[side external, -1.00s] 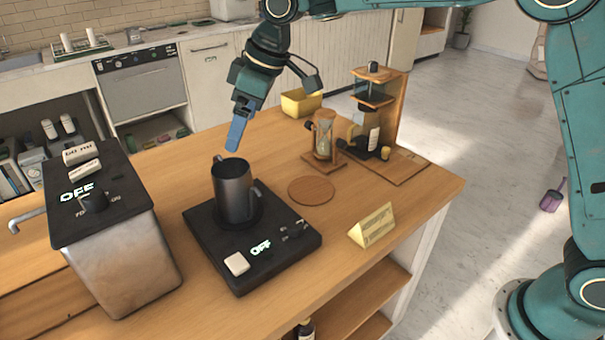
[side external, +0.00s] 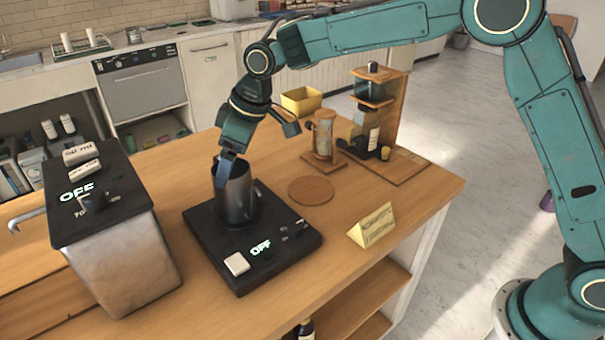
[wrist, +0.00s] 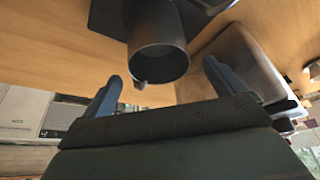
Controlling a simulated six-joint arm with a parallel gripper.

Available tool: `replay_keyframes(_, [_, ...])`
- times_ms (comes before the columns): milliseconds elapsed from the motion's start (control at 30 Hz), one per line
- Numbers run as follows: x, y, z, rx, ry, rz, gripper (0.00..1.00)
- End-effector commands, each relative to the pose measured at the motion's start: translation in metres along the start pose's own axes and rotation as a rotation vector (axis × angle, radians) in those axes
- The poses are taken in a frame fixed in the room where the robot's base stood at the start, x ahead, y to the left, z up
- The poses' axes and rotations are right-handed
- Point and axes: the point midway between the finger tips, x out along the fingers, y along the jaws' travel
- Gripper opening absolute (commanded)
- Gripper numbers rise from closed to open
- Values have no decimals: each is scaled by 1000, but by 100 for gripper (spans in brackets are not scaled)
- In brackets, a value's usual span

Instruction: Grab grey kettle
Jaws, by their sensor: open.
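The dark grey kettle (side external: 238,196) stands upright on a black hot plate (side external: 275,265) in the side view. My gripper (side external: 222,178) points down at the kettle's rim, its blue fingers overlapping the rim's left part in the picture. In the wrist view the kettle (wrist: 158,50) is at top centre, its open mouth facing the camera and a small spout or lip at its rim. My gripper's two fingers (wrist: 162,82) are spread wide, one on each side of the kettle's mouth, with nothing between them. I cannot tell whether a finger touches the kettle.
A metal boiler box (side external: 120,245) with a black top stands left of the hot plate. A round wooden coaster (side external: 311,191), an hourglass (side external: 323,140), a wooden dripper stand (side external: 392,125), a yellow bin (side external: 301,101) and a folded yellow card (side external: 371,225) are on the counter.

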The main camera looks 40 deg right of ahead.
Motion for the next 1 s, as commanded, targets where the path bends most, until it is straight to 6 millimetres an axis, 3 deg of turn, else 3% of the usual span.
replay_keyframes(267, [5, 0, 0, -1, 0, 0, 95])
replay_keyframes(700, [49, 0, 1, -1, -1, 0, 95])
replay_keyframes(1000, [52, 0, 1, -1, 0, 1, 95])
